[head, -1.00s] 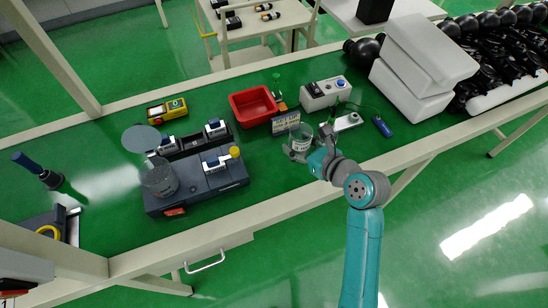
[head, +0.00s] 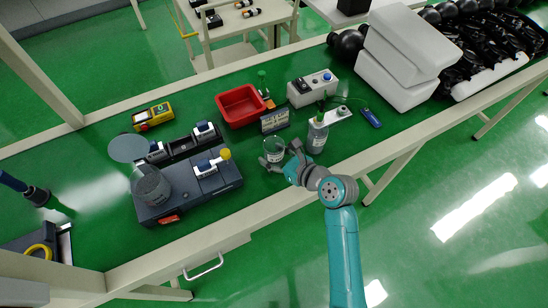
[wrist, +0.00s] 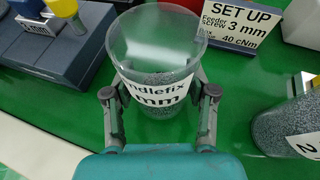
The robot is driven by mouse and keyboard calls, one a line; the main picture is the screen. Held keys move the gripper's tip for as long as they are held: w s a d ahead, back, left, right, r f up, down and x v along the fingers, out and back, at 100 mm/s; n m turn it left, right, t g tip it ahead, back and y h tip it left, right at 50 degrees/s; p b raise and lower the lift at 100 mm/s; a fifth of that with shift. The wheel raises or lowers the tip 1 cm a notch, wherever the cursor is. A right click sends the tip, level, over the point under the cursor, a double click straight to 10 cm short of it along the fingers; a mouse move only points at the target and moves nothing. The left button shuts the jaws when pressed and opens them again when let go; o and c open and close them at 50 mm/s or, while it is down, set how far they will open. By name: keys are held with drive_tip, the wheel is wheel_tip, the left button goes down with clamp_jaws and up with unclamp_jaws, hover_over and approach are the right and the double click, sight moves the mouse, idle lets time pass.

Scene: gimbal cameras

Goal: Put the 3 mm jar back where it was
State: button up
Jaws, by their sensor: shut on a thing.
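A clear jar with grey screws low inside and a white label ending in "mm" (wrist: 158,55) stands between the fingers of my gripper (wrist: 160,97). The label's number is hidden or unclear. In the head view my gripper (head: 272,163) is shut around this jar (head: 274,149), near the table's front edge. The jar looks roughly upright; I cannot tell whether its base touches the table. A "SET UP, Feeder screw 3 mm" sign (wrist: 232,20) stands just behind it to the right, also in the head view (head: 275,121).
A second jar (head: 317,136), its label starting with "2" in the wrist view (wrist: 290,125), stands close to the right. A dark feeder (head: 190,190) with a grey-filled clear container (head: 152,188) is left. A red bin (head: 240,106) and a white control box (head: 313,89) stand behind.

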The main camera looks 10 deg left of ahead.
drive_tip(key=shift+f, duration=0.8)
drive_tip(key=shift+f, duration=0.15)
drive_tip(key=o, duration=1.4)
drive_tip(key=shift+o, duration=0.2)
drive_tip(key=v, duration=1.2)
